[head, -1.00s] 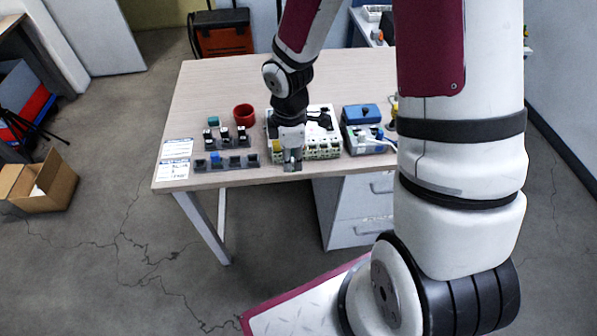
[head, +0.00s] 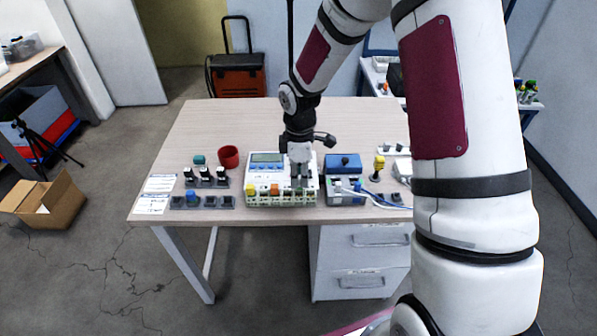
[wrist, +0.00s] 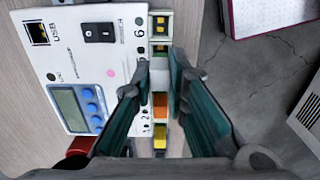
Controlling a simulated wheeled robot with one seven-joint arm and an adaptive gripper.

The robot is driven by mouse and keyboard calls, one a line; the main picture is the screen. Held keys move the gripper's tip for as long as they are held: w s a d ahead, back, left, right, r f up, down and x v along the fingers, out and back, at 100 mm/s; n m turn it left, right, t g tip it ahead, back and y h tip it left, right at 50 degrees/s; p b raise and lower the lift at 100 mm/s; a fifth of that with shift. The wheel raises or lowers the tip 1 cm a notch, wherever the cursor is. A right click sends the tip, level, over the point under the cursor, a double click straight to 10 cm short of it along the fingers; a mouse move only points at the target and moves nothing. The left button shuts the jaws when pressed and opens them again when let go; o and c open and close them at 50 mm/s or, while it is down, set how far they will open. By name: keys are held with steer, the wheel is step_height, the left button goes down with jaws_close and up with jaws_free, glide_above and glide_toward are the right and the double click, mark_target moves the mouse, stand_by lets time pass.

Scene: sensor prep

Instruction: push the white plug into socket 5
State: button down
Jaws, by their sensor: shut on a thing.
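The white device (head: 265,170) with a small display stands near the table's front edge. Its row of green sockets (head: 283,200) runs along the front side. A yellow plug (head: 250,189) and an orange plug (head: 274,190) sit in this row at the left and middle. My gripper (head: 299,181) points down over the row's right part, right of the orange plug.
Racks (head: 206,180) with several plugs and a red cup (head: 228,156) stand left of the device. A blue box (head: 343,163), cables and a yellow connector (head: 379,163) stand to its right. The back of the table is clear.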

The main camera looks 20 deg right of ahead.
mark_target(299, 184)
steer(key=shift+f, duration=0.3)
steer(key=shift+f, duration=1.4)
stand_by(3.5)
steer(key=c, duration=1.5)
jaws_free()
steer(key=shift+o, duration=0.8)
steer(key=shift+r+p, duration=1.4)
steer(key=shift+r, duration=2.15)
